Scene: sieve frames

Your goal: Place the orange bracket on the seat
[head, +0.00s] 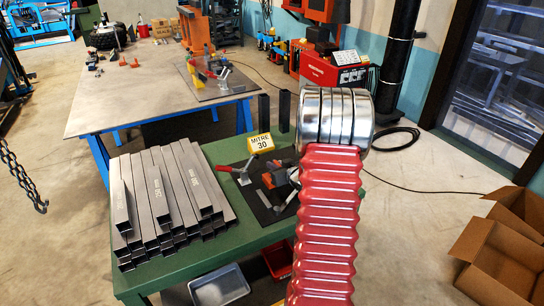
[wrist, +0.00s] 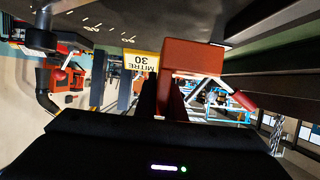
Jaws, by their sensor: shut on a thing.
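In the wrist view an orange-red block, the bracket (wrist: 193,57), stands out beyond the dark gripper body. My gripper (wrist: 165,100) is shut on it; the fingertips are dark and partly hidden. In the head view my red ribbed arm sleeve and metal wrist hide the gripper. The fixture plate (head: 262,205) is black and lies on the green table, with grey blocks, a red-handled clamp (head: 228,168) and orange-red parts beside my arm. The seat cannot be picked out clearly; my arm covers the plate's right side. I cannot tell whether the bracket touches the fixture.
A yellow MITRE 30 sign (head: 260,143) stands behind the plate, with two dark posts (head: 284,110) behind it. Stacked steel tubes (head: 165,200) fill the table's left side. A grey tray (head: 219,287) sits low in front. Cardboard boxes (head: 500,262) stand at right.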

